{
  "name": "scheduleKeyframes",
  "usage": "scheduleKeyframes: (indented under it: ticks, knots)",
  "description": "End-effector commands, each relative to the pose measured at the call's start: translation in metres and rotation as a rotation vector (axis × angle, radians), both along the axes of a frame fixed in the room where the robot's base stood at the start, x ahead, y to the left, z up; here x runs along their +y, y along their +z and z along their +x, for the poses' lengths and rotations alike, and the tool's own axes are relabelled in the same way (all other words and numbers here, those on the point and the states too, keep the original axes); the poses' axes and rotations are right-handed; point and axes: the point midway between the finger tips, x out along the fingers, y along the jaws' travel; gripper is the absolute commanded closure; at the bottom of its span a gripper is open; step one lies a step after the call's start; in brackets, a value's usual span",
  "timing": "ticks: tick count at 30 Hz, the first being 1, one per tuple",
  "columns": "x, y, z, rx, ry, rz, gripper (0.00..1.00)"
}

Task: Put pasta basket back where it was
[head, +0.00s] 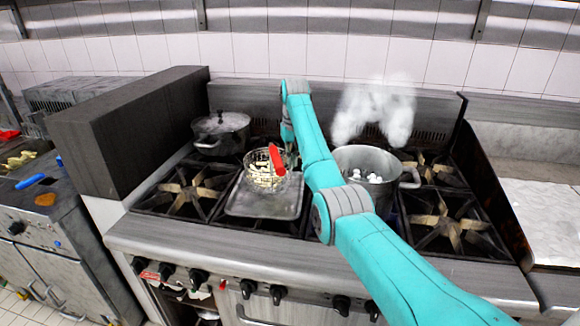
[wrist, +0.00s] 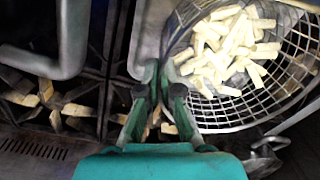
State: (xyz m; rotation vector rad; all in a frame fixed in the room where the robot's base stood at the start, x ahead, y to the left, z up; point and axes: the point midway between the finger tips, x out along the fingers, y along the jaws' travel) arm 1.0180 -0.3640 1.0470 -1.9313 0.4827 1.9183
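In the head view my gripper (head: 290,155) is just right of the basket, partly hidden by my arm.
A steaming open pot (head: 352,158) with white round things inside stands right of the tray, partly behind my arm. A lidded pot (head: 220,132) stands at the back left. The front left burner (head: 192,190) and front right burner (head: 448,226) are bare.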

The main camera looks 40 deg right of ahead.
Motion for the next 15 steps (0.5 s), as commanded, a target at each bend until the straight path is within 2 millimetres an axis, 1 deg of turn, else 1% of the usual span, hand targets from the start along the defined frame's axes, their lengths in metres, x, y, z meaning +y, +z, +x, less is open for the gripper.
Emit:
scheduleKeyframes:
  ticks: [3,6,15]
  knots:
    - [-0.002,-0.018,-0.005,0.000,-0.002,0.000,1.00]
    - [-0.003,-0.025,-0.007,-0.002,-0.003,-0.001,1.00]
    - [-0.003,-0.026,-0.007,-0.001,-0.002,0.000,1.00]
